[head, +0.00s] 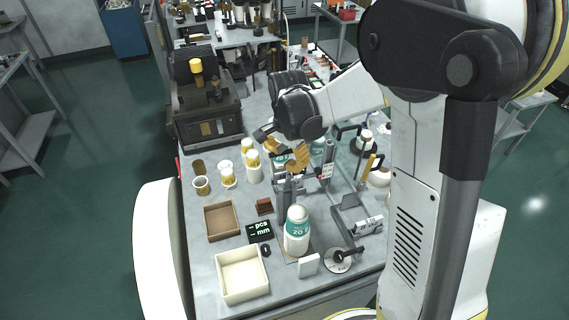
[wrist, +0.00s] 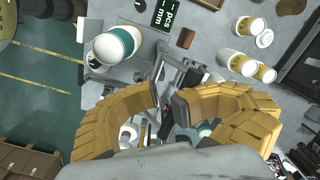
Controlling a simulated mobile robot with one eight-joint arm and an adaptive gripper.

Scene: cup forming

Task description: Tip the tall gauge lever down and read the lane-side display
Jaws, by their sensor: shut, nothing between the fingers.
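The small black display (head: 260,231) lies on the table and shows dashes before "pcs" and "mm"; it also shows in the wrist view (wrist: 165,14). Right of it stands a white stack with a teal band marked 20 (head: 297,232), also in the wrist view (wrist: 112,45). Behind the stack rises a grey upright gauge mechanism (head: 287,192), partly hidden by my gripper. I cannot tell exactly which part is its lever. My gripper (head: 298,160), with yellow ridged fingers, is shut and empty just above this mechanism; its fingertips also show in the wrist view (wrist: 166,104). Contact is unclear.
A brown tray (head: 207,236) and a cream tray (head: 222,292) lie at the left front. Several yellow-white cups (head: 228,178) stand behind them. A dial with a black handle (head: 338,260) and a grey fixture (head: 357,222) are at right. A dark machine (head: 207,105) stands at the back left.

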